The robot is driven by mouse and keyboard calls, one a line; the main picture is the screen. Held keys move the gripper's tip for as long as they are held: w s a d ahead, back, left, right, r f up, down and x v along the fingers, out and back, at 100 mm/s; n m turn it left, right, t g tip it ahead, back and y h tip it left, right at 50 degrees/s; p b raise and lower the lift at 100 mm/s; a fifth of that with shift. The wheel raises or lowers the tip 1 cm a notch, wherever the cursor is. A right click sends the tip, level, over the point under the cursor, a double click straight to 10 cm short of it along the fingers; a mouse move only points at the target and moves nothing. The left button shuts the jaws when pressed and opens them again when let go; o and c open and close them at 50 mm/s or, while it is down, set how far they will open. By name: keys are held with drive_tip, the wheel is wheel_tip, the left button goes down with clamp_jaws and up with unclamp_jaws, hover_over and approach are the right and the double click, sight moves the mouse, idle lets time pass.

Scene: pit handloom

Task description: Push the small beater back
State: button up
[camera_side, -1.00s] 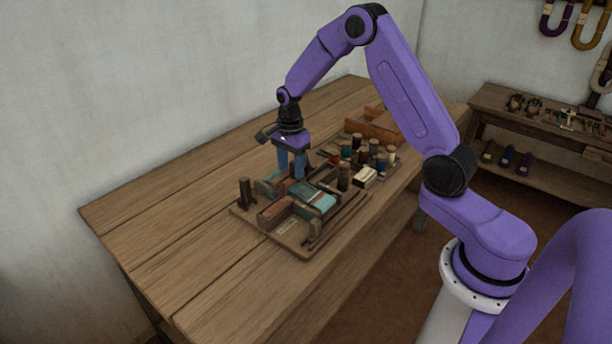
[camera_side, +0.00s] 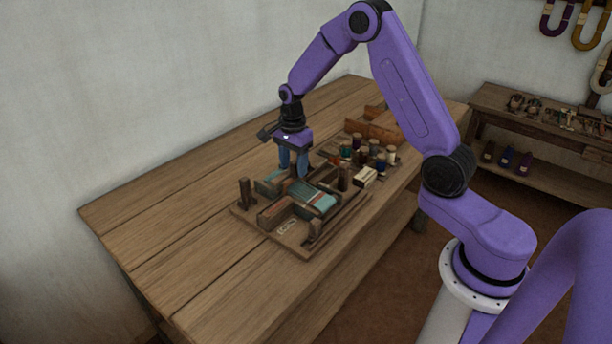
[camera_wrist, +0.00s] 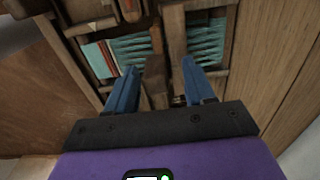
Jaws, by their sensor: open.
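A small wooden handloom stands on a flat base board (camera_side: 246,219) on the table, with a teal woven strip (camera_side: 313,197) stretched on it. My gripper (camera_side: 294,170) points down over the loom's back part, its two blue fingers apart. In the wrist view, the open fingers (camera_wrist: 160,66) straddle a dark upright wooden bar, seemingly the small beater (camera_wrist: 157,46). Teal threads (camera_wrist: 205,42) show to its right and the striped cloth (camera_wrist: 122,52) to its left. Whether a finger touches the bar I cannot tell. In the side view the fingers partly hide it.
Several thread spools (camera_side: 380,164) stand close behind and right of the loom. A pale block (camera_side: 363,177) lies beside them. A wooden divided box (camera_side: 372,128) is farther back. The table's left and front parts (camera_side: 165,235) are clear.

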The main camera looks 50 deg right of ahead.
drive_tip(key=shift+r, duration=2.85)
drive_tip(key=shift+s+a+r, duration=0.1)
drive_tip(key=shift+a, duration=0.1)
drive_tip(key=s+a+r+n, duration=0.2)
drive_tip(key=s+a+n, duration=0.4)
drive_tip(key=s+n, duration=0.1)
drive_tip(key=s+a+r+n, duration=0.3)
drive_tip(key=s+a+n, duration=0.3)
drive_tip(key=s+n, duration=1.7)
drive_tip(key=s, duration=0.5)
drive_tip(key=shift+r+n, duration=0.3)
drive_tip(key=shift+r, duration=0.15)
